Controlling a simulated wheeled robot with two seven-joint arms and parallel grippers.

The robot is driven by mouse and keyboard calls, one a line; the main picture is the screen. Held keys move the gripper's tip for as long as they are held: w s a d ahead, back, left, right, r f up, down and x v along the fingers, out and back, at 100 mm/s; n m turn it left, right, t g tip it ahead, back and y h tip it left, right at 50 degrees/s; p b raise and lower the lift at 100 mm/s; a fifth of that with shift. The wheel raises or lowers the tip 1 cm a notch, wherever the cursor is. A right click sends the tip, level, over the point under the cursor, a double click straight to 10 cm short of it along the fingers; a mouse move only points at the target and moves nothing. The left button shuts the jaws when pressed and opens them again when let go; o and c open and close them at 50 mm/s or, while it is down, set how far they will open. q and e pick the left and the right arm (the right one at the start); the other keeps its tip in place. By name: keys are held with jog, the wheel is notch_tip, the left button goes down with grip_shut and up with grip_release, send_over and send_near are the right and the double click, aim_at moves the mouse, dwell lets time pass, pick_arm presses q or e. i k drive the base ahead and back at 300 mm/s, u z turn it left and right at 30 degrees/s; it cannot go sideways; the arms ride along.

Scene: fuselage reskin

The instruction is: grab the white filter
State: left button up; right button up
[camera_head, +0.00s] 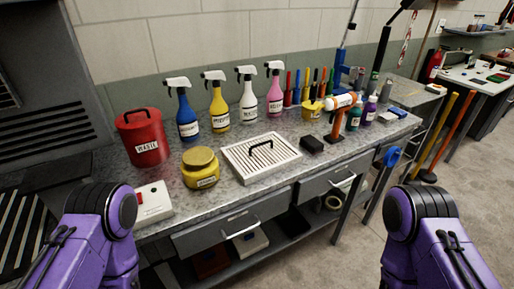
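The white filter (262,158) is a flat, square, slatted panel with a black handle on top. It lies on the grey speckled workbench (225,146), near the front edge at the middle. The purple links of my left and right arms show at the lower left and lower right, in front of the bench and apart from the filter. Neither gripper is in the picture.
Left of the filter stand a yellow jar (200,168) and a red waste can (143,137). A black block (312,145) and an orange tool (340,120) are to its right. Spray bottles (220,103) line the back. Drawers (232,226) are below.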

aim_at(253, 160)
jog(key=z, duration=1.7)
jog(key=i, duration=1.9)
jog(key=u, duration=2.2)
